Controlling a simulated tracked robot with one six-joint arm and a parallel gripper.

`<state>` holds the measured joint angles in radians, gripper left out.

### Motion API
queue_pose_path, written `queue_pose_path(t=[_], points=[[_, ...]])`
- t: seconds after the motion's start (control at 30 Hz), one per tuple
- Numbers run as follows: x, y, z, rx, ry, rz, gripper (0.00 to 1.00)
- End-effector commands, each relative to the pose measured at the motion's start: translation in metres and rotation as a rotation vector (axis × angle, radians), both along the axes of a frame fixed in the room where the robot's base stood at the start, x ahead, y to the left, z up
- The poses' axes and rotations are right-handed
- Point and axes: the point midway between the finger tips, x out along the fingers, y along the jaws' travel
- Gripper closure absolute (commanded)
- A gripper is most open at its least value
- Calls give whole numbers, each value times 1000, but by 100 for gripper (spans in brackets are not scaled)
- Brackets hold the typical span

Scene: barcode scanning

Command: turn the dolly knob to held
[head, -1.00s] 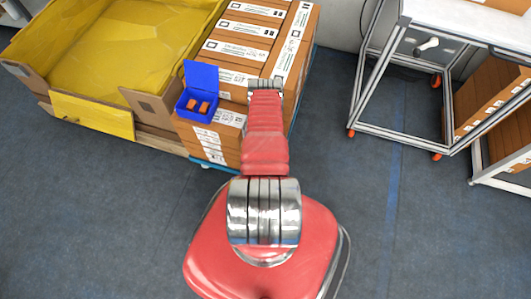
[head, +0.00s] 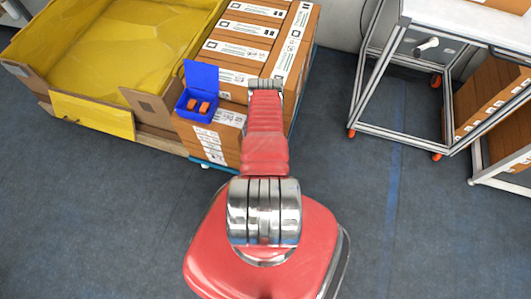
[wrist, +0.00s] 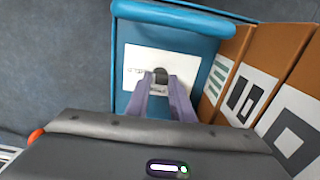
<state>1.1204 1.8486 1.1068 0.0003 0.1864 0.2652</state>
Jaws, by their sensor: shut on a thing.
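The blue dolly (wrist: 205,52) fills the middle of the wrist view, with a white label panel (wrist: 135,62) on its face. A small dark knob (wrist: 161,75) stands out in front of this panel. My gripper (wrist: 162,83) is shut on the knob, its two purple-grey fingers touching it from either side. Printing on the panel is too small to read, and the knob's setting is unclear. In the head view the dolly's blue edge (head: 206,164) shows below the stacked boxes; my arm hides the knob and fingers there.
Brown boxes (head: 228,58) are stacked on the dolly, with an open blue bin (head: 193,103) holding orange items. A yellow-lined crate (head: 90,45) stands left. A wheeled metal frame table (head: 385,130) stands right. The floor between is clear.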

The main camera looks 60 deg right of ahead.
Motion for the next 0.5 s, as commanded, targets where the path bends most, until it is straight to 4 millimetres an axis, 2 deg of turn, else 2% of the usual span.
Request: queue_pose_path(t=[0.5], points=[[-2, -2, 0, -3, -2, -48, 100]])
